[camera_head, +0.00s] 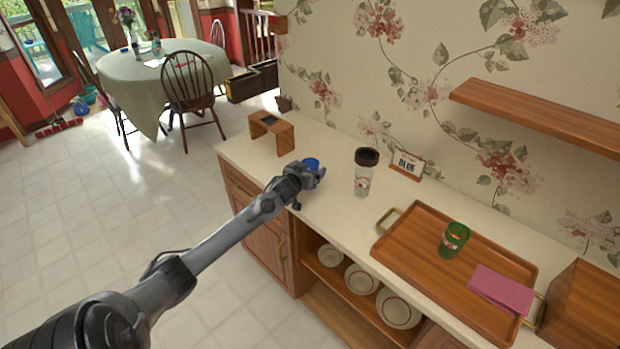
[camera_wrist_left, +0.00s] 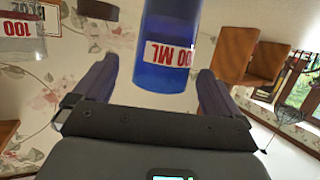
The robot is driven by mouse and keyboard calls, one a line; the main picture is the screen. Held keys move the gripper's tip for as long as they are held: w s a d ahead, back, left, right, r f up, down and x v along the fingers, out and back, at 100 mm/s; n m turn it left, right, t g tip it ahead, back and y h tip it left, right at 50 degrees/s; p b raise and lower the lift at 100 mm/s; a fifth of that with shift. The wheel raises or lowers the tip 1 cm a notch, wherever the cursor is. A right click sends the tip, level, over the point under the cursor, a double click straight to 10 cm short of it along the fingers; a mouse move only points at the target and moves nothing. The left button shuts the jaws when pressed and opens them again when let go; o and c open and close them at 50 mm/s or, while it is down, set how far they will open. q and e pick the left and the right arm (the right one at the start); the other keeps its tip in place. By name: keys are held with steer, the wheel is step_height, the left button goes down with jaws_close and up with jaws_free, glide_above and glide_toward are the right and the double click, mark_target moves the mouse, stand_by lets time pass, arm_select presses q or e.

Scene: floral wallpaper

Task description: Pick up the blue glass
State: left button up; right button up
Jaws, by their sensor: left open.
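The blue glass (camera_head: 312,162) stands on the white countertop, partly hidden behind my left gripper (camera_head: 309,177). In the left wrist view the blue glass (camera_wrist_left: 165,45) has a white label with red "100 ML" lettering. There my left gripper (camera_wrist_left: 158,72) is open, with one finger on each side of the glass and a visible gap on both sides. My right gripper is in neither view.
A small wooden stand (camera_head: 270,130) is to the left. A wooden tray (camera_head: 408,246) holds a green glass (camera_head: 454,240) and a pink cloth (camera_head: 502,291).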

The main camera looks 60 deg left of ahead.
mark_target(313, 163)
arm_select(q)
steer(key=shift+b+x, duration=0.55)
steer(key=shift+x, duration=1.7)
steer(key=shift+r, duration=0.1)
steer(key=shift+c, duration=0.4)
steer(key=c, duration=1.1)
steer(key=shift+r, duration=0.1)
steer(key=shift+c, duration=0.2)
